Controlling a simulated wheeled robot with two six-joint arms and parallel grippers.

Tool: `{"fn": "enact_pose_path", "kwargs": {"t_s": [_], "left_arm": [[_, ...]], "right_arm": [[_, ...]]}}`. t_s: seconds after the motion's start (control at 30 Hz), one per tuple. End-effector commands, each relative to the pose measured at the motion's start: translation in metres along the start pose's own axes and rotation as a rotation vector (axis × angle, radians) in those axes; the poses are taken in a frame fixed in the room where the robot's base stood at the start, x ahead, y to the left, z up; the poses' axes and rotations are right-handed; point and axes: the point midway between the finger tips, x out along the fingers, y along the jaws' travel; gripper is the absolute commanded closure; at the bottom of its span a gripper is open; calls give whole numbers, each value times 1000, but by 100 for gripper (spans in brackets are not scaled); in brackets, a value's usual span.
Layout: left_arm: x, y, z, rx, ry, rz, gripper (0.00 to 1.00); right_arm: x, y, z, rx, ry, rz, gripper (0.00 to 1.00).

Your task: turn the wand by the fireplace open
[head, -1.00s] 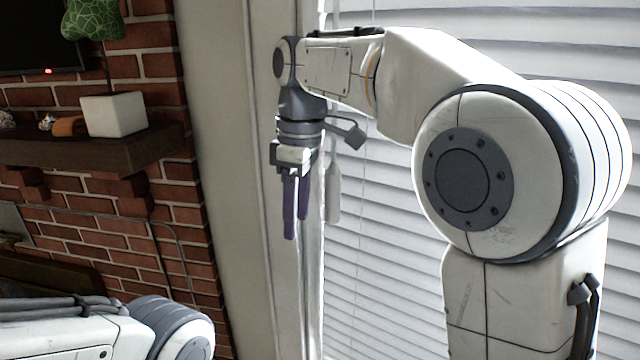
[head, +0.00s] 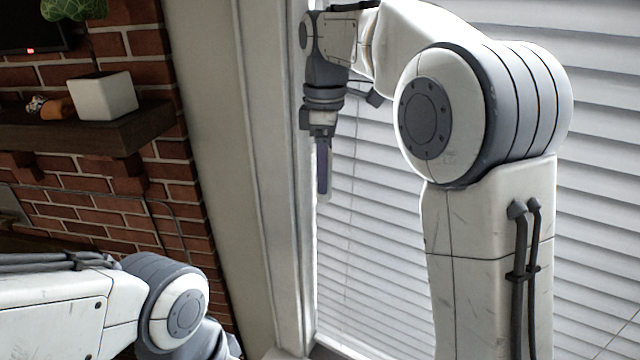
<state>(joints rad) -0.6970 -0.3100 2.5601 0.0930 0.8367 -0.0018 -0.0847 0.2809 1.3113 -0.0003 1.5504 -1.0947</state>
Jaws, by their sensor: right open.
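My right gripper (head: 323,190) hangs fingers-down in front of the left edge of the window blind (head: 400,230), beside the white window frame. Its fingers show nearly edge-on, one behind the other; it is open, with nothing seen held. The wand cannot be made out for certain; it may be hidden behind the gripper. A thin pale line (head: 350,225) runs down the slats just right of the fingers; I cannot tell whether it is the wand or a cord. My left arm shows at lower left, but its gripper is out of view.
A brick wall (head: 175,215) with a dark wood mantel (head: 85,135) is at left. The pale window trim (head: 225,180) lies between bricks and blind. My right arm covers much of the blind.

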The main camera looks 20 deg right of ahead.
Motion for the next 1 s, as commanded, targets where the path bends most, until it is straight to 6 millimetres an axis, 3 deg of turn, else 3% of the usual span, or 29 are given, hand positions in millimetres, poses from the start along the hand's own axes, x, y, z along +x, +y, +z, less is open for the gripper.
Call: {"fn": "enact_pose_path", "kwargs": {"t_s": [0.27,0.6,0.77,0.9,0.93,1.0], "left_arm": [[-7,1,0,0,0,0,50],[-6,1,0,0,0,0,50],[-7,1,0,0,0,0,50],[-7,1,0,0,0,0,50],[-7,1,-1,0,0,0,50],[-7,1,0,0,0,0,50]], "right_arm": [[27,0,0,0,0,0,38],[31,0,0,0,1,1,38],[31,0,0,0,1,2,99],[30,1,0,1,2,4,100],[30,-4,-11,-6,2,4,100],[30,-1,-6,0,3,4,100]]}}
